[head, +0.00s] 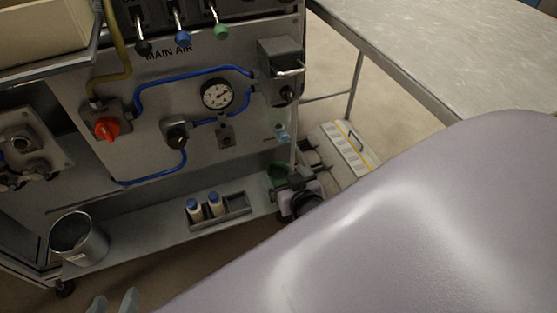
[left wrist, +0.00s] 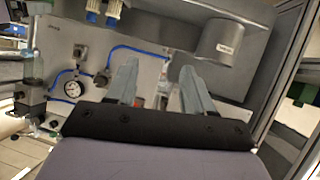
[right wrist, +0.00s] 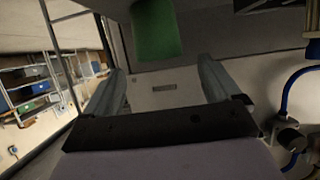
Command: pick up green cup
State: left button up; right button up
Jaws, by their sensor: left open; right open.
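The green cup (head: 278,174) stands at the right end of the grey lower shelf in the head view, partly hidden by my right gripper. It also shows in the right wrist view (right wrist: 157,30), at the top, beyond the fingertips and roughly centred between them. My right gripper (right wrist: 162,78) is open, with nothing between its fingers. The cup looks apart from both fingers. My left gripper (head: 114,304) is open and empty at the bottom left of the head view. It also shows in the left wrist view (left wrist: 160,80).
A metal can (head: 78,238) stands at the shelf's left end. Blue-capped bottles (head: 204,207) sit in a small rack mid-shelf. Above is a panel with a gauge (head: 217,94), blue hoses and a red knob (head: 107,129). A table (head: 450,50) stands at the right.

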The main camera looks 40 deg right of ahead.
aim_at(275, 166)
jog(key=b+x, duration=0.1)
jog(key=x, duration=0.1)
jog(key=b+x, duration=0.3)
jog(key=x, duration=0.1)
jog(key=shift+f, duration=0.3)
jog(key=shift+w+d+b, duration=0.1)
jog(key=shift+w+b, duration=0.2)
jog(key=shift+b, duration=0.05)
pick_arm(q)
jog(key=d, duration=0.1)
jog(key=d+h, duration=0.1)
jog(key=w+d+f+h, duration=0.1)
jog(key=d, duration=0.1)
jog(key=shift+w+n, duration=0.1)
jog(key=shift+n, duration=0.3)
pick_arm(e)
jog(key=c, duration=1.1)
